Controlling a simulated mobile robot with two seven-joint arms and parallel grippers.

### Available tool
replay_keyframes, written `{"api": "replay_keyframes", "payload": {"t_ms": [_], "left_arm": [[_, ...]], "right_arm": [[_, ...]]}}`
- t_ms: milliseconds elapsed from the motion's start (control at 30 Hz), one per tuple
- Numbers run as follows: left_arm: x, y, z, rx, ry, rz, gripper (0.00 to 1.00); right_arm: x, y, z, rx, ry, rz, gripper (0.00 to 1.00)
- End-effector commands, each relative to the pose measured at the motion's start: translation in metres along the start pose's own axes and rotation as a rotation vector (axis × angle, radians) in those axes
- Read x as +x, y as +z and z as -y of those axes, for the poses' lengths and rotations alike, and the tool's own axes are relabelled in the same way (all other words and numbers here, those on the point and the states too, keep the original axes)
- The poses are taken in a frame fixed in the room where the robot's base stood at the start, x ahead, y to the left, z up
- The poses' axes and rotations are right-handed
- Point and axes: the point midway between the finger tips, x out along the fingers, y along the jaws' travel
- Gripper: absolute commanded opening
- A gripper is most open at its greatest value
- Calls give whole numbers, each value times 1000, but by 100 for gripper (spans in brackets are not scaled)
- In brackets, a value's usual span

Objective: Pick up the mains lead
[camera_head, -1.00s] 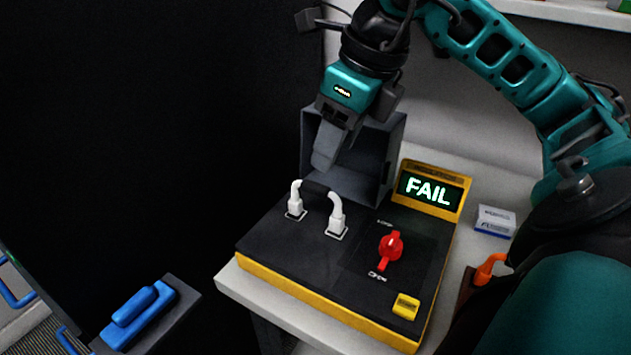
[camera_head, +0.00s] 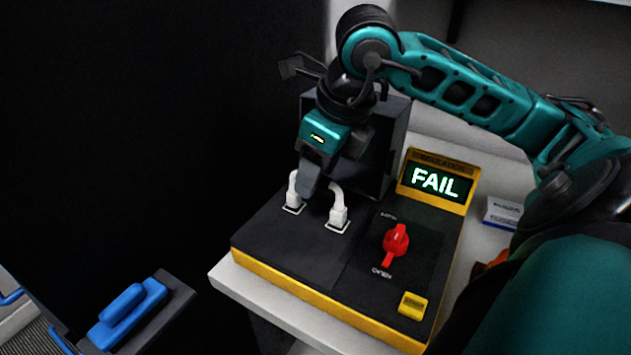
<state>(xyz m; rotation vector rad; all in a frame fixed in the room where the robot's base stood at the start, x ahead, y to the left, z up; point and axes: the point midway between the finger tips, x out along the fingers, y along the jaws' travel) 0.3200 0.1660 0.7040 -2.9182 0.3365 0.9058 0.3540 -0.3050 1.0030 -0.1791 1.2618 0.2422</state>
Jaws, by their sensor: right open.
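The mains lead (camera_head: 338,214) shows as a white plug and cable end in a socket on the black and yellow tester. A second white plug (camera_head: 293,197) stands in the socket to its left; the cable seems to loop between the two behind my gripper. My right gripper (camera_head: 308,192) points down just behind and between the two plugs, open, its fingers hiding part of the white cable. I cannot tell whether it touches the cable. My left gripper is out of view.
The tester's display (camera_head: 436,182) reads FAIL. A red knob (camera_head: 396,243) and a yellow button (camera_head: 412,305) are on its top. A dark open box (camera_head: 385,150) stands behind. A small white and blue box (camera_head: 503,213) lies right. A blue handle (camera_head: 127,313) is at lower left.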

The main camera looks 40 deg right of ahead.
Motion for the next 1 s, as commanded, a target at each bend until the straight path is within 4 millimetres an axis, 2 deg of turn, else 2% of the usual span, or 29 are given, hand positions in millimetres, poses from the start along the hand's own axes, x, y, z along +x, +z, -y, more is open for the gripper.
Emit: {"api": "replay_keyframes", "payload": {"t_ms": [33, 200, 467, 1000], "left_arm": [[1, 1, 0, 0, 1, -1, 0], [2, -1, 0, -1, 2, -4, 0], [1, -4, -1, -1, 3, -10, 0], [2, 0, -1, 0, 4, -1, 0]], "right_arm": [[11, -2, -1, 0, 4, -5, 49], [30, -1, 0, 0, 2, -2, 49], [34, -1, 0, 0, 0, 0, 49], [33, -1, 0, 0, 0, 0, 0]]}}
